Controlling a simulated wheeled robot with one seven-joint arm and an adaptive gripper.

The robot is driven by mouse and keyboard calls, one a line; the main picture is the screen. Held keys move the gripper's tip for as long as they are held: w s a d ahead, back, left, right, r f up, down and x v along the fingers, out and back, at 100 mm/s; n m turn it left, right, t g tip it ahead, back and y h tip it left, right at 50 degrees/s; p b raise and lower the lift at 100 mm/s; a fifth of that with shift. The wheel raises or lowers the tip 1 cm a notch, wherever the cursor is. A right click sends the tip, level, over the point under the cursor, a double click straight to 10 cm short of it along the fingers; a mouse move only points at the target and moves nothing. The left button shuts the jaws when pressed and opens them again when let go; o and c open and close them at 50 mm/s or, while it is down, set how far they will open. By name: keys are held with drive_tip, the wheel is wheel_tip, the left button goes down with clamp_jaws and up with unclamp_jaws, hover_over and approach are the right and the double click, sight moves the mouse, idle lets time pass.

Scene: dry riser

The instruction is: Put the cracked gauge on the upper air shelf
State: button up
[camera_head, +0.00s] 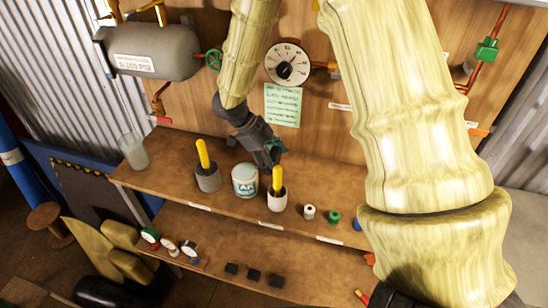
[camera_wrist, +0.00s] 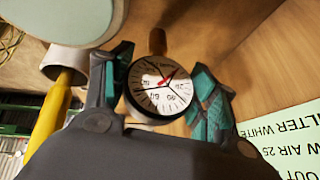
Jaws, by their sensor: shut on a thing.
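My gripper (camera_head: 268,156) is in front of the wooden back panel, just above the upper shelf (camera_head: 180,172) and close to the AR can. In the wrist view my gripper (camera_wrist: 160,92) is shut on a round gauge (camera_wrist: 158,84), its teal-padded fingers on either side. The gauge has a white dial, a red needle, thin dark crack-like lines and a brass stem. The held gauge cannot be made out in the head view. Three small gauges (camera_head: 170,246) with green, red and blue parts stand on the lower shelf (camera_head: 215,250).
The upper shelf holds a glass jar (camera_head: 134,151), two yellow-handled cups (camera_head: 208,178) (camera_head: 277,199), the AR can (camera_head: 245,180) and small rolls (camera_head: 309,212). A large dial (camera_head: 287,63) and a green note (camera_head: 283,104) are on the panel. Black blocks (camera_head: 253,275) sit lower.

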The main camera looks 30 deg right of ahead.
drive_tip(key=shift+w+d+f, duration=0.1)
drive_tip(key=shift+d+f, duration=0.05)
drive_tip(key=shift+f, duration=0.2)
drive_tip(key=shift+f, duration=0.2)
drive_tip(key=o, duration=0.9)
drive_tip(key=shift+r, duration=0.1)
drive_tip(key=b+v, duration=0.1)
drive_tip(key=v, duration=1.1)
drive_tip(key=shift+r, duration=0.1)
